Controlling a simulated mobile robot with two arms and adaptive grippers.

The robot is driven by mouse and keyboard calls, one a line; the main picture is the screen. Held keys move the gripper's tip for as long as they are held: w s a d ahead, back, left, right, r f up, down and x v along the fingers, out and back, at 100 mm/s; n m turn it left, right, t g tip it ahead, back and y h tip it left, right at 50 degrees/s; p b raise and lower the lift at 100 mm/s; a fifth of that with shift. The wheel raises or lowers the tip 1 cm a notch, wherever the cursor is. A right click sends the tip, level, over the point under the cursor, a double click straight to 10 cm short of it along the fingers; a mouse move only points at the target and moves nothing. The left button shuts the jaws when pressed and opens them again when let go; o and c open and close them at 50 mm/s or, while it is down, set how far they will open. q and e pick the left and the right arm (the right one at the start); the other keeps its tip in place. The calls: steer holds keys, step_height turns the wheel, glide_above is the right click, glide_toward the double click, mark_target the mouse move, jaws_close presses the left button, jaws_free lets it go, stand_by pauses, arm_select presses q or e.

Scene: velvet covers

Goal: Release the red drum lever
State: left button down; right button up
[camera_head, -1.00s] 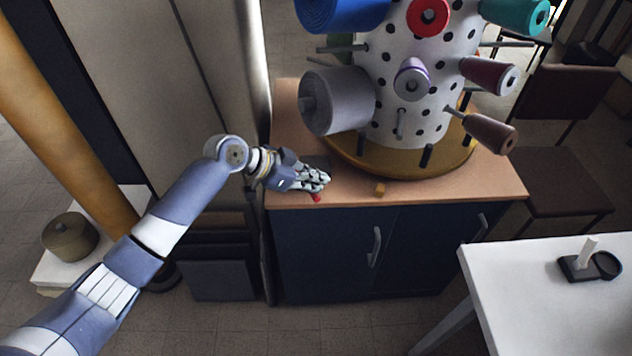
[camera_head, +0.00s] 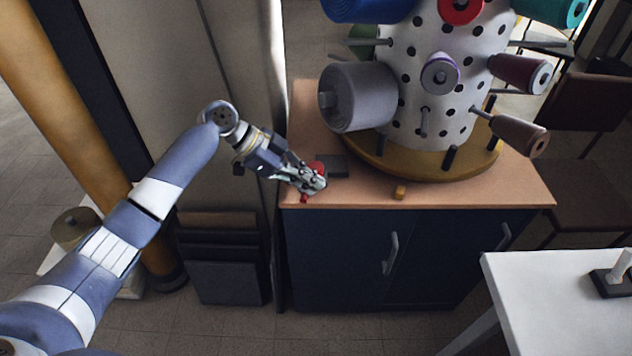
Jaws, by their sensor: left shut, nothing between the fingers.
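The white drum (camera_head: 450,70) with black holes stands on a round wooden base (camera_head: 385,172) on the cabinet top. Red parts show around my left gripper at the cabinet's front left corner: a rounded red part (camera_head: 317,167) just behind the fingers and a small red tip (camera_head: 304,199) below them. I take these to be the red lever; its middle is hidden by the fingers. A dark flat block (camera_head: 332,166) lies beside it. My left gripper (camera_head: 314,186) is shut and empty, pointing down and right, close to the red parts; I cannot tell if it touches them. My right gripper is out of view.
Large spools stick out from the drum, the grey one (camera_head: 358,98) nearest my left arm. A tall panel stands left of the cabinet. A white table (camera_head: 560,300) is at lower right.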

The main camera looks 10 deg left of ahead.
arm_select(q)
steer(key=shift+a+f, duration=0.1)
steer(key=shift+a, duration=0.05)
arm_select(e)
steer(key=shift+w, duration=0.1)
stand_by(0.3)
arm_select(q)
steer(key=a+r, duration=0.4)
steer(key=r, duration=0.4)
steer(key=shift+w+r+p, duration=0.15)
steer(key=shift+r+p, duration=0.2)
steer(key=shift+p, duration=0.05)
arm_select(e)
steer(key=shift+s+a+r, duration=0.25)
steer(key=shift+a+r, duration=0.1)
arm_select(q)
steer(key=shift+d, duration=0.1)
